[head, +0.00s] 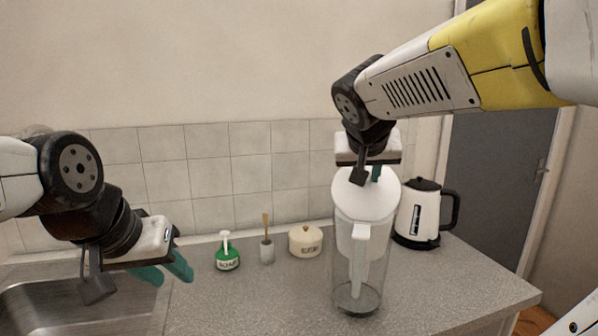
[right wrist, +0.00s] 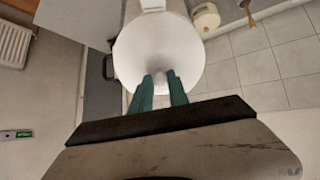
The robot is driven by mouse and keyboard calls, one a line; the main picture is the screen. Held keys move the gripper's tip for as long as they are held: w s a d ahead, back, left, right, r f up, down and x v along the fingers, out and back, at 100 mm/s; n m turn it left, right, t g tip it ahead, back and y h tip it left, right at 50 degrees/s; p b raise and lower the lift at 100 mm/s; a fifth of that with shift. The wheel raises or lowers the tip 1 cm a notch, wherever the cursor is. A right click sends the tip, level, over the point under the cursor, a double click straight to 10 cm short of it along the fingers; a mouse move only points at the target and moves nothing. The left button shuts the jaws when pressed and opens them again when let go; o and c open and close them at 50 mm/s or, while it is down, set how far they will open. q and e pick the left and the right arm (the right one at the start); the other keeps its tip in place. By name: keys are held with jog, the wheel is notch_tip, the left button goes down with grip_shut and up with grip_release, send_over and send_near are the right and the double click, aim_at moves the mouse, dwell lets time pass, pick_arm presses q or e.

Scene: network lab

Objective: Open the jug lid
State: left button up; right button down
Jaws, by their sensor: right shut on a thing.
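The clear jug (head: 349,272) stands upright on the counter, with a white inner part and a white handle at its front. Its round white lid (head: 382,201) sits at the top of the jug. My right gripper (head: 368,178) points down at the lid from above and is shut on it; in the right wrist view its green fingertips (right wrist: 162,82) touch the white lid (right wrist: 160,40) near its middle. The gripped spot is partly hidden by the fingers. My left gripper (head: 166,272) is open and empty, over the counter near the sink.
A white kettle (head: 417,216) with a black lid and handle stands right behind the jug. A cream pot (head: 305,242), a brush holder (head: 266,252) and a green soap bottle (head: 228,260) stand to its left. The sink (head: 50,300) is at far left. The front counter is clear.

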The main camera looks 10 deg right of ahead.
jog(key=c, duration=1.3)
grip_release()
jog(key=shift+v, duration=3.9)
